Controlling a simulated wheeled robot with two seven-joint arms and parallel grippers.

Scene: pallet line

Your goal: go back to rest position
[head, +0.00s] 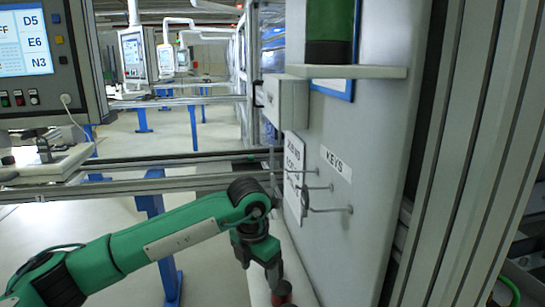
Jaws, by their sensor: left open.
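My left arm is green and comes in from the bottom left. It reaches across to the grey-white panel (385,150) on the right. My left gripper (274,276) is dark, points down and is open, just in front of the panel's lower left edge. A small dark red thing (283,294) shows right below its fingertips at the bottom edge of the picture. I cannot tell whether the two touch. My right gripper is not in view.
Metal hooks (328,209) stick out from the panel beside my left wrist, under a KEYS label (336,163). A small grey box (282,101) and a shelf with a green cylinder (330,25) are above. Metal rails (130,184) cross behind my arm. A screen (25,42) stands upper left.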

